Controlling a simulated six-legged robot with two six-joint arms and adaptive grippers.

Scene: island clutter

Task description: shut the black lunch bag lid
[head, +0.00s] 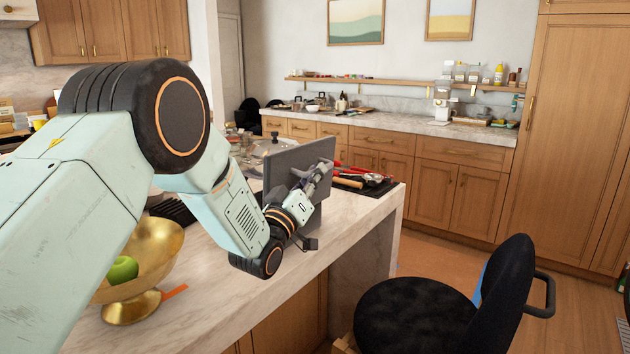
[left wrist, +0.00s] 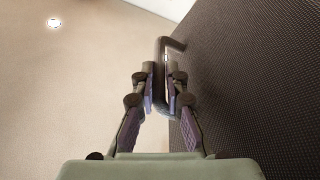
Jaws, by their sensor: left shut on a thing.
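The black lunch bag's lid (head: 285,160) looks like a dark grey panel standing nearly upright on the island in the head view. Its woven dark surface (left wrist: 255,75) fills the right of the left wrist view. A dark handle (left wrist: 160,58) stands out from that surface. My left gripper (head: 318,174) is at the near face of the panel. In the left wrist view my left gripper (left wrist: 161,90) is shut on the handle, with a finger on each side. The bag's body is mostly hidden behind my arm and the panel. My right gripper is not in view.
A gold bowl (head: 150,255) with a green apple (head: 122,270) stands on the marble island (head: 235,300) at front left. Red-handled tools (head: 345,172) lie on a dark mat behind the panel. A black chair (head: 425,315) stands right of the island.

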